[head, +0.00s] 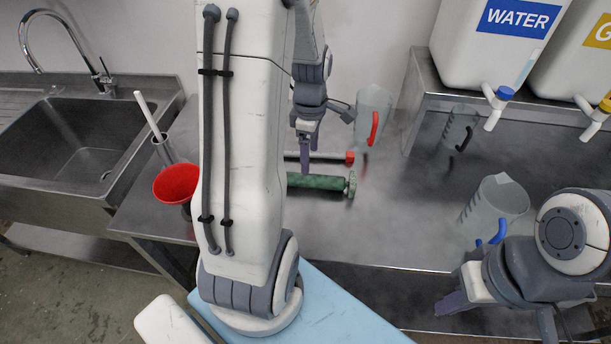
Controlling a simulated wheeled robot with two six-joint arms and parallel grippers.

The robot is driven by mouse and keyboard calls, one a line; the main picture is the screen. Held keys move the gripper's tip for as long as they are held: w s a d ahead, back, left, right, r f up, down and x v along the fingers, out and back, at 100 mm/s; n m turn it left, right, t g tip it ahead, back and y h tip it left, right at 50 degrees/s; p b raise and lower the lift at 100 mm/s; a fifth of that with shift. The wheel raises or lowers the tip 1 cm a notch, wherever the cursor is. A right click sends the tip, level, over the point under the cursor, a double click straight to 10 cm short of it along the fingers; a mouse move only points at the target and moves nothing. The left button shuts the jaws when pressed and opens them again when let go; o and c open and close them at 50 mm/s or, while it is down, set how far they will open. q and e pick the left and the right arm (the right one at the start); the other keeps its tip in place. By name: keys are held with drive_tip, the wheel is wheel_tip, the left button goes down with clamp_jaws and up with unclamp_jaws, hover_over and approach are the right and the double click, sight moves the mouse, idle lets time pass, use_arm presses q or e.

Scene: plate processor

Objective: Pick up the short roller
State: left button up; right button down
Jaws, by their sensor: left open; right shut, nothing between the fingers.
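Two rollers lie on the steel table in the head view, with their left parts hidden behind my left arm. One is thin with a red end (335,157); the other is a thicker green roller (318,182) with a pale round end. I cannot tell which is the short one. My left gripper (307,160) points down over the rollers, open and empty; its fingertips appear close to the thin one, but the height gap is unclear. My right gripper (452,303) is shut and empty at the lower right, away from the rollers.
Clear jugs with a red handle (373,115), a black handle (458,128) and a blue handle (495,205) stand on the steel table (400,220). A red funnel (176,184) is at left beside the sink (75,140). A WATER container (490,45) stands on a shelf.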

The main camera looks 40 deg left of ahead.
sight(301, 175)
use_arm(q)
drive_tip(key=a+f+n, duration=0.1)
drive_tip(key=a, duration=0.1)
drive_tip(key=shift+s+a+f+n, duration=0.3)
drive_tip(key=shift+f+n, duration=0.05)
drive_tip(key=shift+n, duration=0.05)
wheel_tip(301, 175, down, 4)
drive_tip(key=shift+r, duration=0.15)
drive_tip(key=shift+w+a+f+p, duration=0.15)
drive_tip(key=shift+f+p, duration=0.3)
drive_tip(key=shift+f, duration=1.05)
drive_tip(key=shift+w+f+p, duration=0.2)
drive_tip(key=shift+f+p, duration=0.2)
drive_tip(key=shift+f, duration=1.1)
clamp_jaws()
